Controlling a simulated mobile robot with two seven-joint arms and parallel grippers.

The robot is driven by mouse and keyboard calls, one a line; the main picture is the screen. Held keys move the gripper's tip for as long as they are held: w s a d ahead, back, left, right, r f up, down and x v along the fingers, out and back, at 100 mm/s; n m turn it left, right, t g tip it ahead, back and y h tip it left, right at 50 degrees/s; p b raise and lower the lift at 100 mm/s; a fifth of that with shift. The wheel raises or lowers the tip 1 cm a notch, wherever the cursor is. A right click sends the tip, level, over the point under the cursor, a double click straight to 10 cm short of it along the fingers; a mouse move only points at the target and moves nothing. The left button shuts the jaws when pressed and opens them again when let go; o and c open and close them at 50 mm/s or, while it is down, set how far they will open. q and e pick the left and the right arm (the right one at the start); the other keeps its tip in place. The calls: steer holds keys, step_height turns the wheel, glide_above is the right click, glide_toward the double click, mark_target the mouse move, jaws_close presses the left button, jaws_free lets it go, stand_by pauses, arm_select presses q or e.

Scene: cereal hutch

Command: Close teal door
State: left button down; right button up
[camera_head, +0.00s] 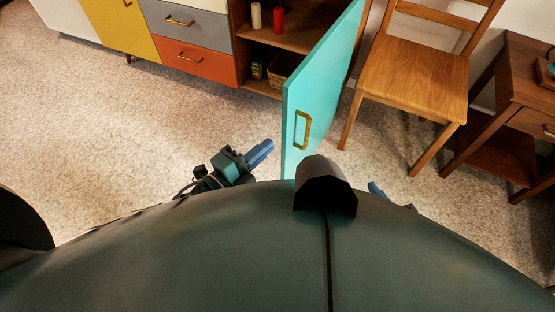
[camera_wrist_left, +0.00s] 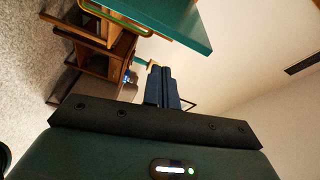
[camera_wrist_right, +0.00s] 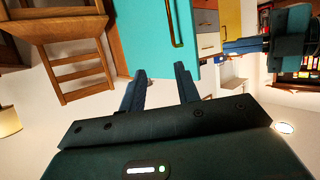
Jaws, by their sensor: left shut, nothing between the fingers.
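The teal door (camera_head: 318,85) stands wide open in the head view, swung out from the hutch toward me, with a brass handle (camera_head: 302,130) on its left-hand face. My left gripper (camera_head: 262,151) is shut and empty, a little left of the door's near edge and apart from it. The door's edge also shows above the left gripper in the left wrist view (camera_wrist_left: 190,22). My right gripper (camera_wrist_right: 160,82) has its fingers apart with nothing between them; the door (camera_wrist_right: 145,35) and its handle appear beyond it. In the head view only a fingertip of the right gripper (camera_head: 377,190) shows, right of the door.
The open compartment (camera_head: 290,38) holds a red candle (camera_head: 278,20), a cream candle (camera_head: 256,16), a small green box (camera_head: 257,70) and a basket (camera_head: 283,68). A wooden chair (camera_head: 415,70) stands right of the door, beside a side table (camera_head: 515,105).

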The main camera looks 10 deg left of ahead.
mark_target(285, 131)
arm_select(q)
steer(key=shift+w+d+f+m+g+h+b, duration=0.15)
steer(key=shift+w+d+f+m+h+b, duration=0.35)
steer(key=shift+w, duration=0.8)
steer(key=shift+w+d+f+m+g+h+b, duration=0.1)
steer(key=shift+w+d+f+m+g+b, duration=0.2)
steer(key=shift+w+d+m, duration=0.75)
steer(key=shift+w+d+f+m+g+h+b, duration=0.1)
steer(key=shift+w+d+f+m+h+b, duration=0.3)
steer(key=shift+w, duration=1.15)
steer(key=shift+f, duration=0.1)
